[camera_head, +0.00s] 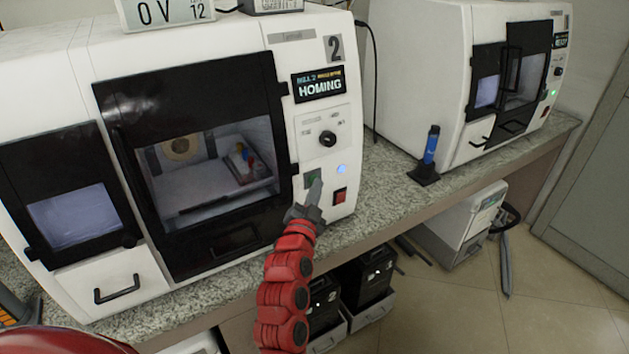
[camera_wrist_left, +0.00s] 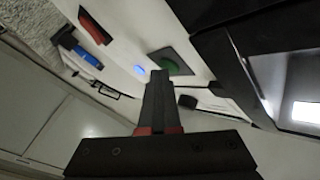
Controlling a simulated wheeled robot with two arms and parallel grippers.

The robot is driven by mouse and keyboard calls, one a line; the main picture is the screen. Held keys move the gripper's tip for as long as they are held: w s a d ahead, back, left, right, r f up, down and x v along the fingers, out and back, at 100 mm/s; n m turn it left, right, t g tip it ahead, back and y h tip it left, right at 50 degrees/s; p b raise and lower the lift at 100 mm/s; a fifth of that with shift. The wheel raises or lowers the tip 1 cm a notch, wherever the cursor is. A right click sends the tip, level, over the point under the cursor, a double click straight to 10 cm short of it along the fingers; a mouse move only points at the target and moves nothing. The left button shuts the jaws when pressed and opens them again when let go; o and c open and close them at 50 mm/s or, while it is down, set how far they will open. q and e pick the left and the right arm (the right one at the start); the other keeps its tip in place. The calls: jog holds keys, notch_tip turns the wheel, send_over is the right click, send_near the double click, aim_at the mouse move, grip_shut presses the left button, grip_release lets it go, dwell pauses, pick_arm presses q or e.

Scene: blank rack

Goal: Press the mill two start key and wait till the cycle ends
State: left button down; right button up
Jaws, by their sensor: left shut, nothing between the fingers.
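Mill two (camera_head: 60,90) is the white machine at the left, marked with a large 2. Its display (camera_head: 319,85) reads HOMING. The green start key (camera_head: 311,178) sits low on its control panel, partly covered by my gripper; it also shows in the left wrist view (camera_wrist_left: 176,64). A blue light (camera_head: 341,169) glows beside it, above a red key (camera_head: 339,195). My left gripper (camera_head: 315,190) is shut and empty, its tips right at the green key; I cannot tell whether they touch. My right gripper is not in view.
Another white mill (camera_head: 420,80) stands to the right on the speckled counter (camera_head: 385,205). A blue-handled tool (camera_head: 431,150) stands in a black holder between them. Mill two's dark door (camera_head: 190,90) is closed. Black bins (camera_head: 368,275) sit below the counter.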

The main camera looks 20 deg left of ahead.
pick_arm(q)
jog(key=shift+s+d, duration=0.1)
jog(key=shift+s+d+p, duration=0.4)
jog(key=shift+d+p, duration=0.05)
jog(key=shift+p, duration=0.05)
jog(key=s+d+p, duration=0.1)
jog(key=d+p, duration=0.1)
jog(key=s+d+p, duration=0.2)
jog(key=shift+r, duration=0.1)
dwell(0.4)
dwell(0.6)
